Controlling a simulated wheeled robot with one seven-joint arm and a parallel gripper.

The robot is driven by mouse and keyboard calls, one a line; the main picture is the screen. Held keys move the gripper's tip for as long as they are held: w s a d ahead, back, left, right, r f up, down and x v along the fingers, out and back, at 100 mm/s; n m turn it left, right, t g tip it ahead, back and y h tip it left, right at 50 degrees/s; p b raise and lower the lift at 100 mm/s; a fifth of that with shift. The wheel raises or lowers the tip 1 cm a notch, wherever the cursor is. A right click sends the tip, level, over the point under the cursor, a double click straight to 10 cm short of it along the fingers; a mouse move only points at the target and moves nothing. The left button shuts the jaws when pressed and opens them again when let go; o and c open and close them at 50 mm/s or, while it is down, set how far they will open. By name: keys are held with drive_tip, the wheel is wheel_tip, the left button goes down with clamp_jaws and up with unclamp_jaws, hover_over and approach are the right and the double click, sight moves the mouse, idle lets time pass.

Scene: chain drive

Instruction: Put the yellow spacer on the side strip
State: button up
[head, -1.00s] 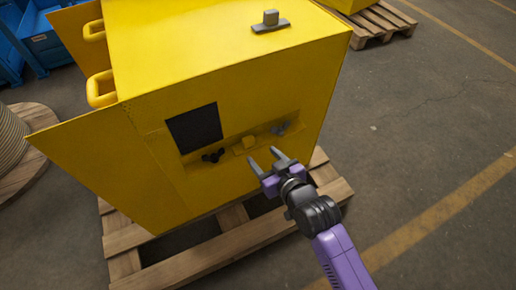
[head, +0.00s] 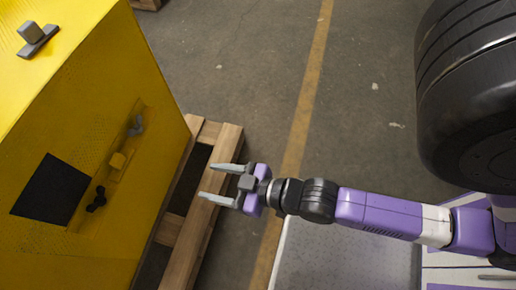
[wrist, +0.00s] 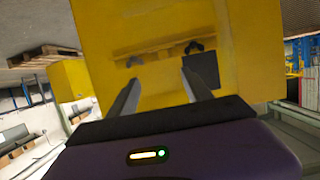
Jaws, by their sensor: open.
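The yellow spacer (head: 117,160) is a small block on the yellow side strip (head: 113,176), a narrow ledge on the face of a yellow cabinet. Two dark wing-shaped knobs flank it: a black one (head: 97,199) and a grey one (head: 135,126). My gripper (head: 213,183) is open and empty, apart from the cabinet and to the right of the strip. In the wrist view the strip (wrist: 165,47) lies ahead, beyond the open fingers; the spacer is hard to make out there.
The yellow cabinet (head: 110,75) stands on a wooden pallet (head: 207,215). A black square opening (head: 50,190) is beside the strip. A grey handle piece (head: 38,42) is on the cabinet's top. A large black tyre-like object (head: 470,100) is at the right. Floor beyond the pallet is clear.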

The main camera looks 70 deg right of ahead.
drive_tip(key=s+r, duration=0.9)
drive_tip(key=s, duration=0.3)
drive_tip(key=shift+r+t, duration=0.3)
drive_tip(key=shift+a, duration=0.1)
wheel_tip(320, 180, up, 11)
drive_tip(key=p, duration=1.1)
drive_tip(key=shift+f, duration=0.15)
drive_tip(key=shift+c, duration=0.2)
